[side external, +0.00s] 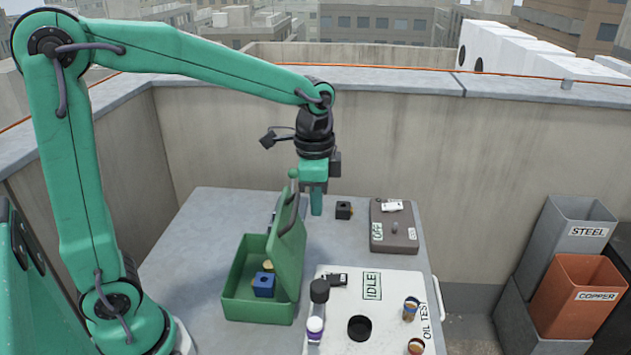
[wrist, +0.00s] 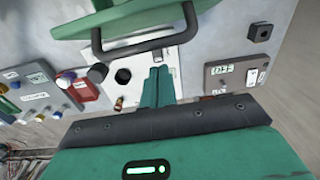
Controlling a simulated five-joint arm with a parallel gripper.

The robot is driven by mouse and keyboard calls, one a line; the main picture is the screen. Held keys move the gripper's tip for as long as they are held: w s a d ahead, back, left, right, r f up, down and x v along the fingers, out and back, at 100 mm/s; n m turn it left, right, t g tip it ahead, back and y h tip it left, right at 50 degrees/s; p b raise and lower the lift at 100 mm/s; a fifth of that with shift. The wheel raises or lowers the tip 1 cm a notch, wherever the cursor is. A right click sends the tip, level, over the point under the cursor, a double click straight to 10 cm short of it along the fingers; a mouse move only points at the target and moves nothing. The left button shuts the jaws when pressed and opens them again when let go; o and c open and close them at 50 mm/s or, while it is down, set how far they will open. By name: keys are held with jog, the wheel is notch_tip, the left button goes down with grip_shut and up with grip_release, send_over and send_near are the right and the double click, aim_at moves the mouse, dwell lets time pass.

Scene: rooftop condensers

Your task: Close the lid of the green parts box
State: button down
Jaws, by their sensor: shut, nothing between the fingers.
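The green parts box (side external: 240,309) stands on the table with its lid (side external: 290,258) open, raised steeply along the box's right side. The lid has a dark handle (side external: 287,215), which also shows in the wrist view (wrist: 145,44), with the lid (wrist: 150,18) at the top. A blue block (side external: 263,285) and a small yellowish item lie inside the box. My gripper (side external: 316,210) is shut and empty, pointing down just right of the lid's upper end. Its fingers show in the wrist view (wrist: 157,80), below the handle in the picture. I cannot tell whether they touch the lid.
A white oil test panel (side external: 385,337) with bottles and a black round opening lies right of the box. A brown-grey switch box (side external: 394,240) and a small black block (side external: 344,210) are farther back. Bins (side external: 577,293) stand right of the table. The table's left side (side external: 205,225) is clear.

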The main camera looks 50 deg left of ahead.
aim_at(295, 203)
jog(key=shift+s+a+r, duration=0.35)
jog(key=shift+s+a, duration=0.35)
jog(key=shift+s, duration=0.05)
jog(key=shift+s+a, duration=0.1)
jog(key=shift+s, duration=0.05)
jog(key=shift+s+a, duration=0.6)
jog(key=s+a+f, duration=0.9)
jog(key=s+a, duration=0.1)
jog(key=s, duration=0.1)
jog(key=shift+a, duration=0.1)
jog(key=shift+r, duration=0.1)
dwell(0.4)
